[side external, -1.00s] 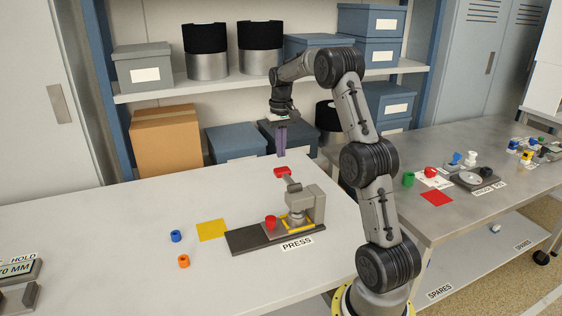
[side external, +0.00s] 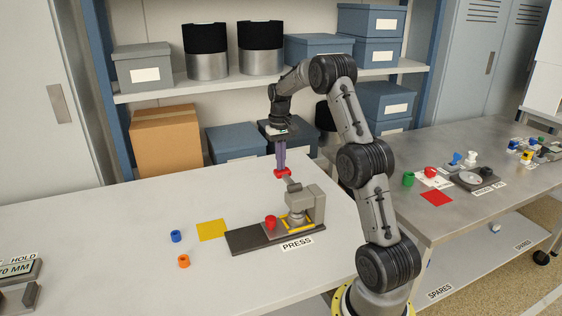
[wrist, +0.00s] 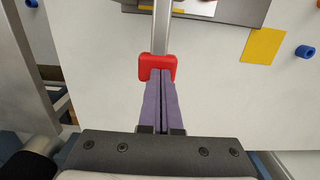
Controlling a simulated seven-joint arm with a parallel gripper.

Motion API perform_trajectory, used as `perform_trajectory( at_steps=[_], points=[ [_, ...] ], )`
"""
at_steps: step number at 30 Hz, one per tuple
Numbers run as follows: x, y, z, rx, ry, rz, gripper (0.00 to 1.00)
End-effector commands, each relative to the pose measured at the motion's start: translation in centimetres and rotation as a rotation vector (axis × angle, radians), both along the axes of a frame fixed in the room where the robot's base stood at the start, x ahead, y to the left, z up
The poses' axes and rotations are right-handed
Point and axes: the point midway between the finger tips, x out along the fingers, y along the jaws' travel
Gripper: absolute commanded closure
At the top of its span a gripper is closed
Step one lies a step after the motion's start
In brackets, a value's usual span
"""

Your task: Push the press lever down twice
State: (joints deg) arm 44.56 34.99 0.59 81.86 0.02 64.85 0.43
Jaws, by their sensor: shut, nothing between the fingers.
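The press (side external: 305,205) stands on a dark base plate on the white table in the side view. Its lever ends in a red handle (side external: 283,173), with a grey lever arm (wrist: 160,36) running from the handle to the press in the wrist view. My gripper (side external: 281,168) is shut and empty, pointing down with its purple fingertips at the red handle. In the wrist view the fingertips (wrist: 160,78) overlap the near edge of the red handle (wrist: 157,63). I cannot tell whether they touch it. The lever appears raised.
A red cup-like piece (side external: 270,222) sits on the press base (side external: 245,240). A yellow square (side external: 212,230), a blue piece (side external: 176,236) and an orange piece (side external: 184,261) lie to the left. A second table (side external: 440,225) with small parts stands at right. Shelves with boxes stand behind.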

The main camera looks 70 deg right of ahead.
Motion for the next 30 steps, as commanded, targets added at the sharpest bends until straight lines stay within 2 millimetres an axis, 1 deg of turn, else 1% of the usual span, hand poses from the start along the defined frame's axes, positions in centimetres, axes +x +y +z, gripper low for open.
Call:
perform_trajectory(
  at_steps=[10, 21, 30],
  points=[
    [0.5, -0.5, -2.6, 0.156, 0.156, 0.000, 1.00],
    [0.5, -0.5, -5.5, 0.149, 0.149, 0.000, 1.00],
    [0.3, -0.3, -7.0, 0.149, 0.149, 0.000, 1.00]
  ],
)
